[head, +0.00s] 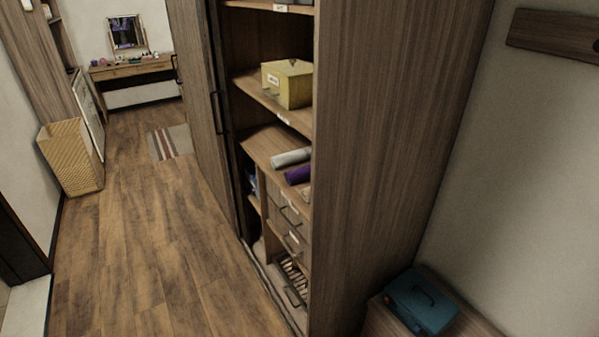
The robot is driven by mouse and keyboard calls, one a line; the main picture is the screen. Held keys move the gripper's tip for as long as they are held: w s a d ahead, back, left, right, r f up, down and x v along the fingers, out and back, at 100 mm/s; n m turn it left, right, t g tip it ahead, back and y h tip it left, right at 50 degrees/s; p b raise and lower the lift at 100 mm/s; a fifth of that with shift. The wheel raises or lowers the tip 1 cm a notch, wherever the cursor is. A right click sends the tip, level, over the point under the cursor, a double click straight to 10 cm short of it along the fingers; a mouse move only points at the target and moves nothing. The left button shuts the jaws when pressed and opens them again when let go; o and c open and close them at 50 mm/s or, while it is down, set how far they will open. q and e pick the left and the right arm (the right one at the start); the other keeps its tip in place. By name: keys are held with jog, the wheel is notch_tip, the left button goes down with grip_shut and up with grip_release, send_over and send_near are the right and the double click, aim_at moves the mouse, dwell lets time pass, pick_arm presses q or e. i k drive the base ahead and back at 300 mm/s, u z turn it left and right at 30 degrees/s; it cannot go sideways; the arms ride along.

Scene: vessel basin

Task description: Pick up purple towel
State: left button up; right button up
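The purple towel (298,174) is a small dark roll on a middle shelf (265,143) of the open wooden wardrobe. It lies just below and in front of a light grey rolled towel (291,157). Its right end is partly hidden by the wardrobe's side panel (390,130). Neither of my grippers shows in the head view.
A yellow box (287,86) sits on the shelf above, and drawers (289,213) are below. The wardrobe door (196,90) stands on the left. A teal case (421,300) rests on a low wooden bench at right. The wood floor (150,240) is clear; a wicker basket (70,157) stands left.

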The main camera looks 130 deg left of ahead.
aim_at(295, 176)
jog(key=u, duration=0.15)
jog(key=k, duration=0.95)
jog(key=u, duration=3.8)
